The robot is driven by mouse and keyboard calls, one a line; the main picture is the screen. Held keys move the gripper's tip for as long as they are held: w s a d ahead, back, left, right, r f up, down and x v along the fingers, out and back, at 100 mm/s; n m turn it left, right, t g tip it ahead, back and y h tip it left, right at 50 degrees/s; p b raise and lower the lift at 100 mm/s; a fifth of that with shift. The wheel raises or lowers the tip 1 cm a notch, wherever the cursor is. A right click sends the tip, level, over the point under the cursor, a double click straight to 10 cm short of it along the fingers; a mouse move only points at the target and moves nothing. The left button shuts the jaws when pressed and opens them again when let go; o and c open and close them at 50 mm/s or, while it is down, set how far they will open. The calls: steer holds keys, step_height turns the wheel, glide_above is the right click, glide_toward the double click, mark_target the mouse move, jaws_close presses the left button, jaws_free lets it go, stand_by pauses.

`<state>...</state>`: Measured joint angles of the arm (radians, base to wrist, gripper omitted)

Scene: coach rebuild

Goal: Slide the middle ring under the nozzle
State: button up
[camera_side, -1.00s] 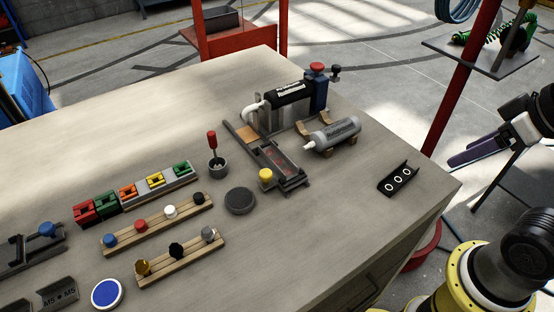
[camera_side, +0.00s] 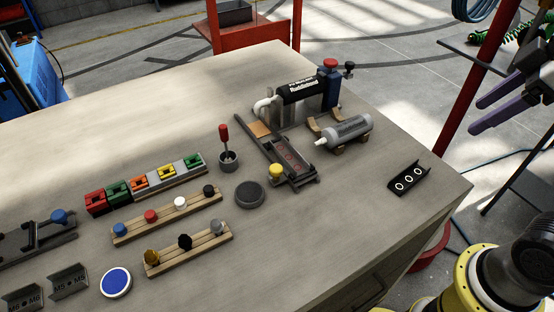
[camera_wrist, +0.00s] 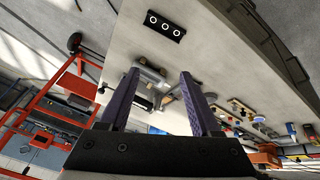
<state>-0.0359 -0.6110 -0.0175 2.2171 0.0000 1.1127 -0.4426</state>
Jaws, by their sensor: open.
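A short black channel (camera_side: 409,179) with three white rings lies near the right edge of the table; the middle ring (camera_side: 409,178) sits between the other two. The channel also shows at the top of the wrist view (camera_wrist: 164,25). A white curved nozzle (camera_side: 263,105) comes from a black labelled cylinder (camera_side: 303,90) on a stand at the back, above a small wooden pad (camera_side: 260,129). My gripper (camera_side: 473,117) has purple fingers, apart and empty, in the air to the right of the table. Its fingers (camera_wrist: 159,73) stand apart in the wrist view.
A dark slide with a yellow knob (camera_side: 275,170) and a grey cartridge (camera_side: 348,129) on wooden rests stand near the nozzle. Coloured blocks (camera_side: 147,181) and pegs on wooden strips (camera_side: 180,205) fill the left. The table around the black channel is clear.

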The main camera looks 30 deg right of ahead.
steer(key=w+a+r+n+g, duration=0.1)
steer(key=w+a+r+n, duration=0.35)
steer(key=w, duration=0.35)
steer(key=n+g, duration=0.4)
steer(key=n, duration=0.4)
glide_above(276, 167)
step_height(276, 167, down, 9)
step_height(276, 167, down, 13)
steer(key=shift+f, duration=0.15)
jaws_close()
